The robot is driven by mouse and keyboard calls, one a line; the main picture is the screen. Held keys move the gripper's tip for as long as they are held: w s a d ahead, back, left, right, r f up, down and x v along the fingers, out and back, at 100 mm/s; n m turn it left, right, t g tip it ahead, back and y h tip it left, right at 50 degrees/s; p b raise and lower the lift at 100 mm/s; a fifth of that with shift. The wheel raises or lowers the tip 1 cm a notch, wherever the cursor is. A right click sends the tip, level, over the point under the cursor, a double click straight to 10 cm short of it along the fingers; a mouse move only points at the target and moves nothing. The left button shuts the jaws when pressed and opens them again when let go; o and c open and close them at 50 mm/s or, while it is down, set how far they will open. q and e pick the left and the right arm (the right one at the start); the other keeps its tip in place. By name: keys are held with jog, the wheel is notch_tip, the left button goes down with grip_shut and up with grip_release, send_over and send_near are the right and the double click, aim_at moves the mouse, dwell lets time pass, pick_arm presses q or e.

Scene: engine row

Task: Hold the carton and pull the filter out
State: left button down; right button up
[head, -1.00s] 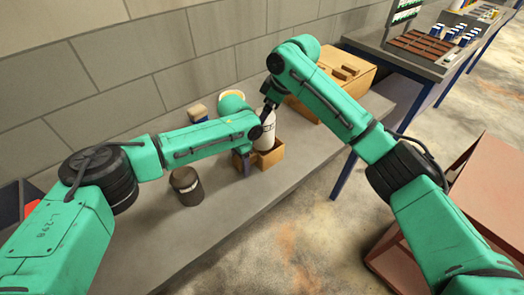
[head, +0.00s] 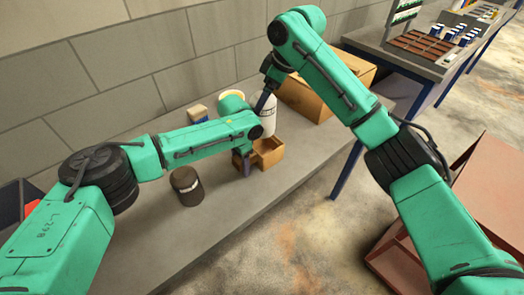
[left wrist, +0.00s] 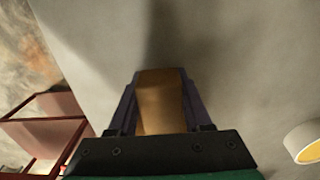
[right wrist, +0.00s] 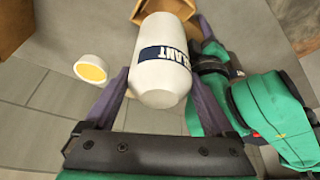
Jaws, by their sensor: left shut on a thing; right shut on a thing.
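The filter is a white can with a dark blue band (head: 267,116), in the right wrist view too (right wrist: 160,70). My right gripper (right wrist: 163,95) is shut on it and holds it above the small open carton (head: 270,152). Whether its lower end is fully clear of the carton rim is hard to tell. My left gripper (head: 243,164) is shut on the carton, at its near left side. In the left wrist view the carton's tan wall (left wrist: 160,100) fills the gap between the fingers. The carton stands upright on the grey bench (head: 225,215).
A dark canister (head: 186,188) stands left of the carton. A small tan-and-blue box (head: 198,113) and a white round item with a yellow top (right wrist: 90,69) are near the wall. A large cardboard box (head: 308,101) is behind right. A red-brown cart (head: 480,205) stands right.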

pick_arm(q)
jog(key=shift+c, duration=1.3)
grip_release()
jog(key=shift+r, duration=0.1)
notch_tip(320, 180, up, 8)
jog(key=shift+w+f, duration=0.1)
